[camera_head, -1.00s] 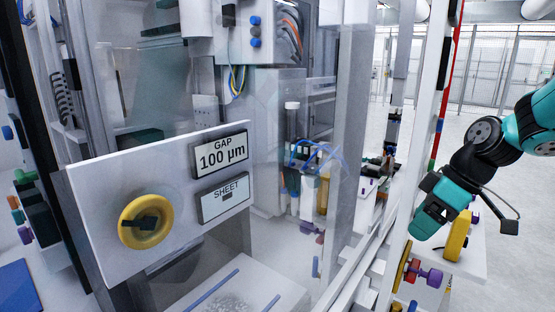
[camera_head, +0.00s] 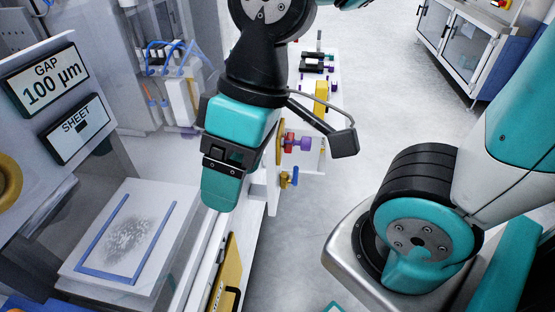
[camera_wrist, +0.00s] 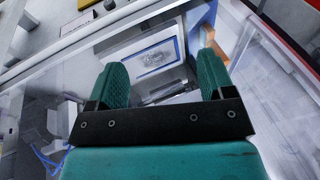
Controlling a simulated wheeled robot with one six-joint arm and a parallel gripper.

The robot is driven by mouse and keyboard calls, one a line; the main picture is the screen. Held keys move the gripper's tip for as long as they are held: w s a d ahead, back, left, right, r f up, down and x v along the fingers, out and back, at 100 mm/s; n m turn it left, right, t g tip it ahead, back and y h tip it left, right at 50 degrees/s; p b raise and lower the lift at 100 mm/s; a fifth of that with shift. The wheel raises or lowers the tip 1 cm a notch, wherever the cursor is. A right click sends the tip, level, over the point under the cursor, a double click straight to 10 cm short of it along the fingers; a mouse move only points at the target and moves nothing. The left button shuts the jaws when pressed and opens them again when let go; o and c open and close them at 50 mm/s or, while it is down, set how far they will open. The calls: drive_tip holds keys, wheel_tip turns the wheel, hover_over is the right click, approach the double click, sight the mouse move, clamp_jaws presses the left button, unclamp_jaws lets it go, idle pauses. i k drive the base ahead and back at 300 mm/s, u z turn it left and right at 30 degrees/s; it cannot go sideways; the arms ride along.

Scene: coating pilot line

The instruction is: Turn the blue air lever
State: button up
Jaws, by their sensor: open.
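A small blue lever (camera_head: 295,177) with a yellow part beside it sits on the side of the machine's frame, below a red and purple knob, in the head view. I take it for the air lever; it is small there and I cannot make it out in the wrist view. My gripper (camera_head: 221,190) hangs pointing down to the left of the lever, apart from it, above the white frame rail. In the wrist view my gripper (camera_wrist: 165,80) has its two teal fingers spread with nothing between them.
The GAP display (camera_head: 46,80) and SHEET display (camera_head: 75,128) are at the left. A white plate with blue strips (camera_head: 102,228) lies below them. A red and purple knob (camera_head: 297,142) juts out just above the lever. Open floor (camera_head: 375,110) lies to the right.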

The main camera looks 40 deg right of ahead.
sight(296, 172)
drive_tip(key=u, duration=0.6)
drive_tip(key=k, duration=1.45)
drive_tip(key=z, duration=0.5)
drive_tip(key=i, duration=0.95)
